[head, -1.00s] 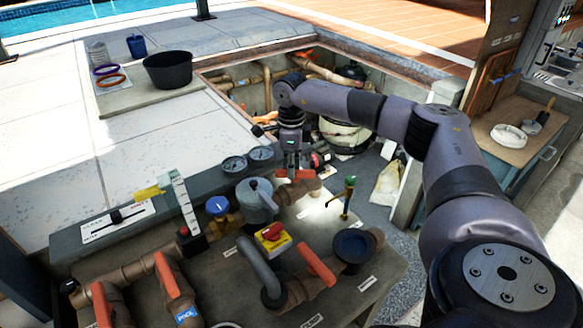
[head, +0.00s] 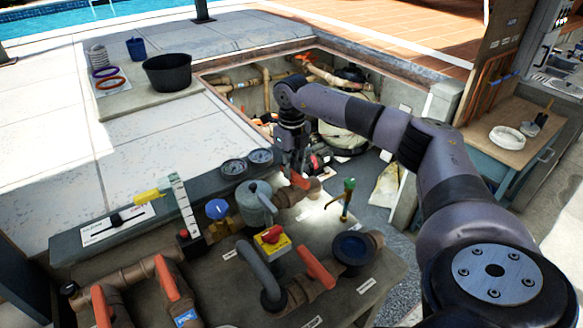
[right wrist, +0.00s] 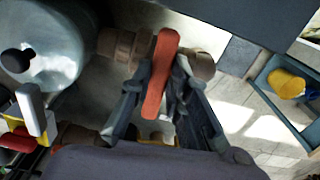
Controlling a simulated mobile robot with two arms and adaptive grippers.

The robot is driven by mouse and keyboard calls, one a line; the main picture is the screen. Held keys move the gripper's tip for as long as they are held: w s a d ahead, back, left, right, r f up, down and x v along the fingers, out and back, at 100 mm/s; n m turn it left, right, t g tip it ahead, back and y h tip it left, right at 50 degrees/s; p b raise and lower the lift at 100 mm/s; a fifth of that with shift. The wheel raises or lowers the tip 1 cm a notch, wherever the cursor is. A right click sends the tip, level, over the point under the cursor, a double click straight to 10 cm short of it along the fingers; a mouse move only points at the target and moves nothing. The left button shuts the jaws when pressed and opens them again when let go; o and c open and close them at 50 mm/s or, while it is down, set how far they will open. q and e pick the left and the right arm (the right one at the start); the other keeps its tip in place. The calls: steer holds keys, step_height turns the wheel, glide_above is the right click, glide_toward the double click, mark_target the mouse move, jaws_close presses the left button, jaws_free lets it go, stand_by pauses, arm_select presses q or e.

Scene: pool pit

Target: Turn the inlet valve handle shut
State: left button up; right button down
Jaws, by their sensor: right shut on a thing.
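An orange valve handle (head: 300,181) sits on a brown pipe to the right of the grey pump pot (head: 254,200). My right gripper (head: 294,168) comes down on this handle from above. In the right wrist view the handle (right wrist: 161,72) stands between the two dark fingers (right wrist: 163,90), which are closed on its sides. The handle lies across the brown pipe (right wrist: 128,45) there. No label naming this valve is readable. My left gripper is not in view.
Other orange handles (head: 316,268) (head: 166,277) stand on pipes at the front. A green-topped tap (head: 348,187) is close on the right, a red knob on a yellow box (head: 271,236) nearer. Two gauges (head: 233,167) stand left of the gripper.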

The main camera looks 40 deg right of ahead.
steer(key=shift+w+d+r+m, duration=0.1)
steer(key=shift+r+m, duration=0.05)
steer(key=shift+m, duration=0.45)
steer(key=c, duration=1.5)
jaws_free()
step_height(320, 180, up, 12)
steer(key=shift+f, duration=0.1)
